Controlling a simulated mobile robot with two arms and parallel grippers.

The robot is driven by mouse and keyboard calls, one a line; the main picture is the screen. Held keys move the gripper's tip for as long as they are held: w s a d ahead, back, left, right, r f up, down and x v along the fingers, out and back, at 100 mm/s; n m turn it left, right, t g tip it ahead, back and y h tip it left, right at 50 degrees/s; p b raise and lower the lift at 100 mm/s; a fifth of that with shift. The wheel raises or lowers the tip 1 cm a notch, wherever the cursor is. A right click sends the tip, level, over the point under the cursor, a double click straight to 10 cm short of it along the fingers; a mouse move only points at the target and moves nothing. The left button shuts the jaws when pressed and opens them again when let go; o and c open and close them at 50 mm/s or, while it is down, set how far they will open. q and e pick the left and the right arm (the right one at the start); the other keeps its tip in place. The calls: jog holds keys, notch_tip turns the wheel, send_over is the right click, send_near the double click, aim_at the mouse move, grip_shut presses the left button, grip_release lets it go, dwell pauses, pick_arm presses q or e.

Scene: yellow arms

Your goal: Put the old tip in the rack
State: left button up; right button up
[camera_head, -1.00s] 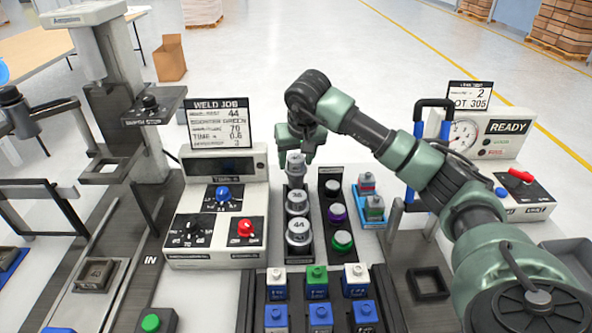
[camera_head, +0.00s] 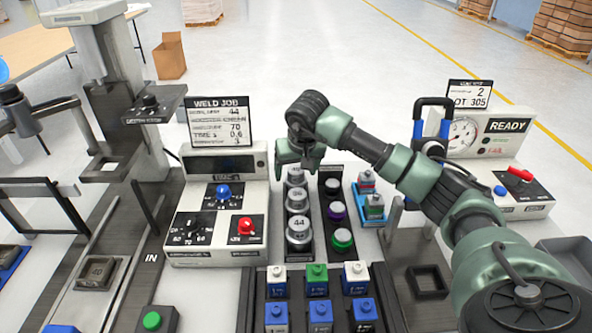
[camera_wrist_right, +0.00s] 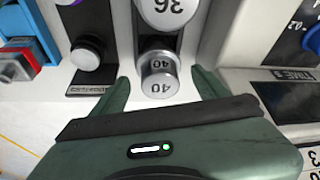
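The tip rack (camera_head: 305,255) is a dark narrow holder with three silver tips in a row. The near tip (camera_head: 299,232) is marked 44 and the middle tip (camera_head: 297,199) is marked 36. The far tip (camera_head: 296,177), marked 40, stands in the rack's far place; it also shows in the right wrist view (camera_wrist_right: 159,82). My right gripper (camera_head: 298,162) is over the far end of the rack. Its fingers are spread on either side of the 40 tip, with gaps visible in the wrist view. My left gripper is not in view.
A weld controller (camera_head: 220,210) with knobs stands left of the rack. A dark strip with coloured buttons (camera_head: 336,212) is close on the right, then a blue tray (camera_head: 370,205). Capped blocks (camera_head: 317,290) stand in a holder in front. A READY gauge box (camera_head: 490,150) stands right.

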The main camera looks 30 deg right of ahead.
jog(key=shift+r, duration=0.15)
jog(key=b+v, duration=0.1)
jog(key=v, duration=1.1)
